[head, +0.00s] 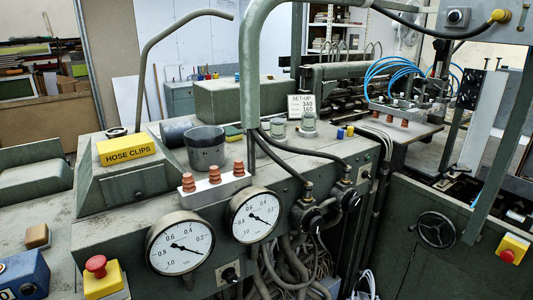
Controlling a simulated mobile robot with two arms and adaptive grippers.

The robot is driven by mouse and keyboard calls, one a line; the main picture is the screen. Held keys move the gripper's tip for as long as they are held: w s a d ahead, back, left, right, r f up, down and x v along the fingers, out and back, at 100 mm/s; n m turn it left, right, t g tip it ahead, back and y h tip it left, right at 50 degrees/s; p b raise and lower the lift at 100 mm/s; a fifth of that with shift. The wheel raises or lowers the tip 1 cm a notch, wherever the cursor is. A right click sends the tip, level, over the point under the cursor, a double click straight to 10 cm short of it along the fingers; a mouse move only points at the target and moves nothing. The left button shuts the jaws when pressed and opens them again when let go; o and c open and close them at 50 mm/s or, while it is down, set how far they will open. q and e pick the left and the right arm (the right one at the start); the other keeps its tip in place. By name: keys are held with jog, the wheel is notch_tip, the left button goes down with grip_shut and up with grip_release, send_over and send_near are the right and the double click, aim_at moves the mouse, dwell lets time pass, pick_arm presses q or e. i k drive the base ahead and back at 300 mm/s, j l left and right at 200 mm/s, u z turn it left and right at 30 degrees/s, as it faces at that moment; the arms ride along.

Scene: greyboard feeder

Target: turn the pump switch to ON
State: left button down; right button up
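Several switch-like parts show on the green machine, and I cannot tell which is the pump switch. A black knob sits on a light plate (229,273) low on the front panel, right of the left gauge. Another small light plate with a dark part (365,174) is at the panel's right end. A dark round knob (455,16) is on the grey box at the top right. Any ON or OFF lettering is too small to read, so their positions are unclear. Neither of my grippers is in view.
Two pressure gauges (180,246) stand out from the front panel. Hoses (285,262) hang below it. A grey-green post (249,70) rises in front of the machine. Red stop buttons are at the lower left (96,265) and right (507,255). A yellow HOSE CLIPS box (127,150) lies on top.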

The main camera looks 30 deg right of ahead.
aim_at(365, 174)
jog(key=z, duration=1.7)
